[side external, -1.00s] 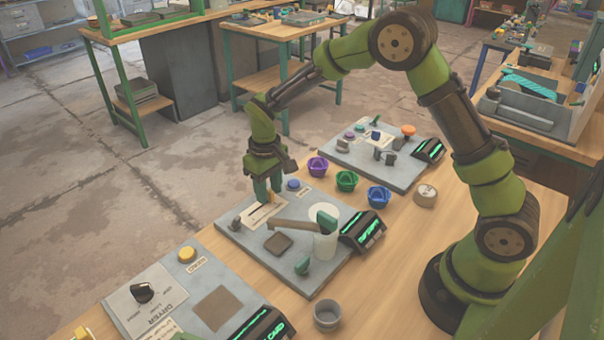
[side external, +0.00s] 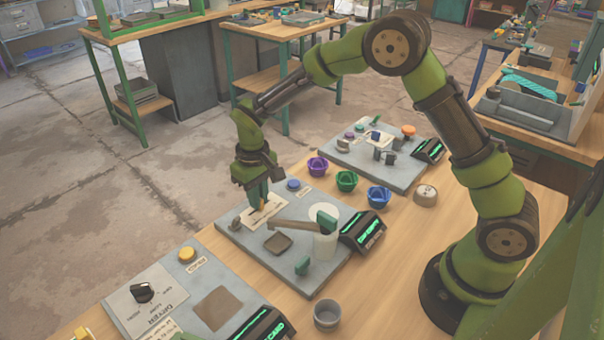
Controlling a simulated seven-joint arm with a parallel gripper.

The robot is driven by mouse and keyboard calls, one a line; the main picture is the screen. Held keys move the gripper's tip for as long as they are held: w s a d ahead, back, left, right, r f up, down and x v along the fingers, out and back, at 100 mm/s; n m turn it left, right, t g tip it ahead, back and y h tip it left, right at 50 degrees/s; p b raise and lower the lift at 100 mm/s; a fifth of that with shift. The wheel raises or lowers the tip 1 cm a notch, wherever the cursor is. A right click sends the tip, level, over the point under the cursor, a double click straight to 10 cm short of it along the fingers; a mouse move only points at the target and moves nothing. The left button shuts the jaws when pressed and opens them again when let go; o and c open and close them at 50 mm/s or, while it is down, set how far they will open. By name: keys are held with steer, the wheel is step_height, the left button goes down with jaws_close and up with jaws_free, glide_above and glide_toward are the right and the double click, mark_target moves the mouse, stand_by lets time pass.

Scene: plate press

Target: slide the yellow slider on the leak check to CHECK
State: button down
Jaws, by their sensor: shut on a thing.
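My gripper (side external: 259,203) points down over the grey middle panel (side external: 231,241), with its fingers at the white label plate (side external: 252,220) near the panel's far left side. It is shut on the yellow slider (side external: 263,205), of which only a small yellow-orange bit shows by the fingertips. The fingers hide most of the slider and part of its track. The plate's lettering is too small to read, so I cannot tell which mark the slider is at.
A dark knob (side external: 236,224) and a blue button (side external: 293,184) flank the plate. A lever arm (side external: 290,225) with a green handle (side external: 328,224) stands close to the right. Purple (side external: 317,167), green (side external: 346,181) and blue (side external: 378,197) bowls sit beyond the panel.

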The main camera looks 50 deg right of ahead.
mark_target(262, 200)
steer(key=c, duration=1.1)
jaws_free()
step_height(262, 200, up, 17)
steer(key=s+d+r+m+t, duration=0.1)
steer(key=s+d+t, duration=0.1)
steer(key=s, duration=0.5)
steer(key=s+d+r+m+t+y, duration=0.1)
steer(key=s+d+t, duration=0.1)
steer(key=s, duration=0.6)
steer(key=s+d+r+m+t+y, duration=0.1)
steer(key=s+r+m+t, duration=0.1)
steer(key=s, duration=0.5)
steer(key=shift+s+d+t, duration=0.2)
steer(key=shift+d+t, duration=0.2)
steer(key=shift+t, duration=0.2)
